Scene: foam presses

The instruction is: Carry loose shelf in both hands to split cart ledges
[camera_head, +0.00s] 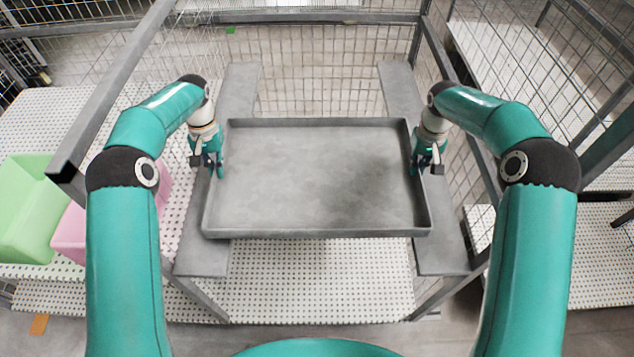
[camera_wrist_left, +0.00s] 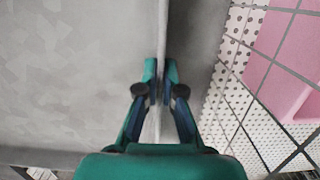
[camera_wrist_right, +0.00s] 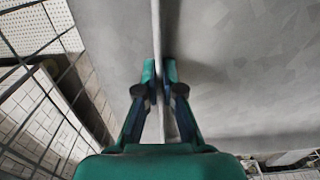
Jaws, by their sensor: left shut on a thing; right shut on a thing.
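The loose shelf (camera_head: 318,180) is a grey rectangular tray with low raised rims. It is over the split cart, its left and right sides above the left ledge (camera_head: 207,245) and the right ledge (camera_head: 440,245). Whether it touches the ledges I cannot tell. My left gripper (camera_head: 217,172) is shut on the shelf's left rim, and the left wrist view shows its fingers on both sides of the rim (camera_wrist_left: 160,85). My right gripper (camera_head: 416,165) is shut on the right rim, with fingers on both sides of it in the right wrist view (camera_wrist_right: 160,85).
The cart's grey frame posts (camera_head: 115,85) and wire mesh (camera_head: 320,85) surround the ledges. A green bin (camera_head: 22,215) and a pink bin (camera_head: 70,235) stand at the left on a perforated white surface. A perforated white deck (camera_head: 310,280) lies below the shelf.

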